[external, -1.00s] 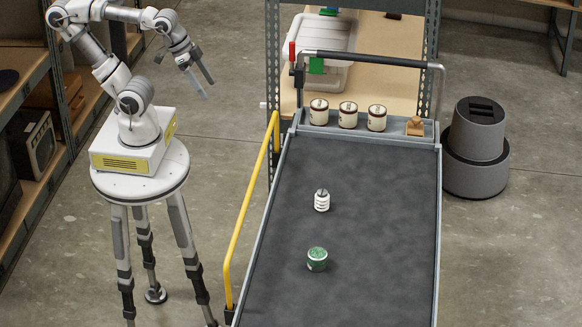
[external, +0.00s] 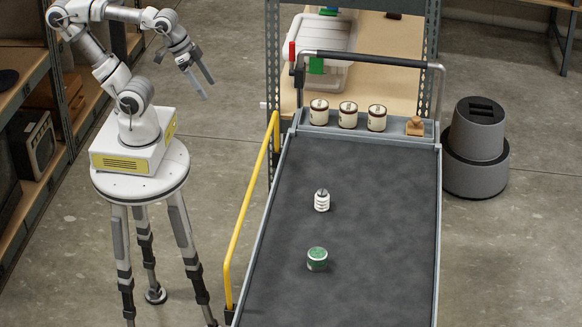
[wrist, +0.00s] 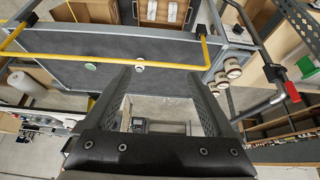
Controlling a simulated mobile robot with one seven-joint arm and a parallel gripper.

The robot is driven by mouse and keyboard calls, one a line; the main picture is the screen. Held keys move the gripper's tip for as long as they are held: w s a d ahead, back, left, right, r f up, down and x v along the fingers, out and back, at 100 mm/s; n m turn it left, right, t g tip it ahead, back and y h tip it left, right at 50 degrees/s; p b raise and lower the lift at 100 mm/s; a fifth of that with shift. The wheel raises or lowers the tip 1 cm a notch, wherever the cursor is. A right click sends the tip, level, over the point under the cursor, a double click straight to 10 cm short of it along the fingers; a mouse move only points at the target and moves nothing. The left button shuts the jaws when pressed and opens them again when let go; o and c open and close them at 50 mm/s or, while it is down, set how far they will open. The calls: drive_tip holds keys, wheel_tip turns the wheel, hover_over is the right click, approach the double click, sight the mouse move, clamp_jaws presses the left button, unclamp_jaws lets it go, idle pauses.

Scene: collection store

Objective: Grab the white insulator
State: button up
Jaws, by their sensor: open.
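The white insulator (external: 322,201) is a small ribbed white piece with a grey top, standing upright on the dark mat of the cart (external: 370,230). In the wrist view the insulator (wrist: 139,66) is a small pale spot beyond the left fingertip. My gripper (external: 199,84) is open and empty, held up in the air left of the cart, well apart from the insulator. In the wrist view its two fingers (wrist: 166,75) stand apart with nothing between them.
A green-and-white tin (external: 317,260) stands nearer than the insulator. Several cream jars (external: 348,115) and a small wooden piece (external: 415,126) sit in the tray at the cart's far end. A yellow rail (external: 250,210) runs along the cart's left side. The mat around the insulator is clear.

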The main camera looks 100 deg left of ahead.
wheel_tip(320, 180, up, 5)
drive_tip(key=w+d+n+g+h+b, duration=0.25)
drive_tip(key=w+n+h+b, duration=0.2)
drive_tip(key=w+n, duration=0.8)
drive_tip(key=w+a+n+t+h+b, duration=0.1)
drive_tip(key=w+a+n+h+b, duration=0.25)
drive_tip(key=w, duration=0.55)
drive_tip(key=w+a+n+t+h, duration=0.1)
drive_tip(key=w+a+n+h, duration=0.25)
drive_tip(key=w+n, duration=0.4)
approach(324, 204)
drive_tip(key=shift+m+h, duration=0.45)
drive_tip(key=shift+h, duration=0.1)
drive_tip(key=w+d+f+b, duration=0.1)
drive_tip(key=w+d+f, duration=0.1)
drive_tip(key=d, duration=0.1)
drive_tip(key=shift+d+f+b, duration=0.15)
drive_tip(key=shift+f+b, duration=0.2)
drive_tip(key=shift+b+x, duration=0.5)
drive_tip(key=shift+x, duration=2.6)
drive_tip(key=shift+r, duration=0.1)
clamp_jaws()
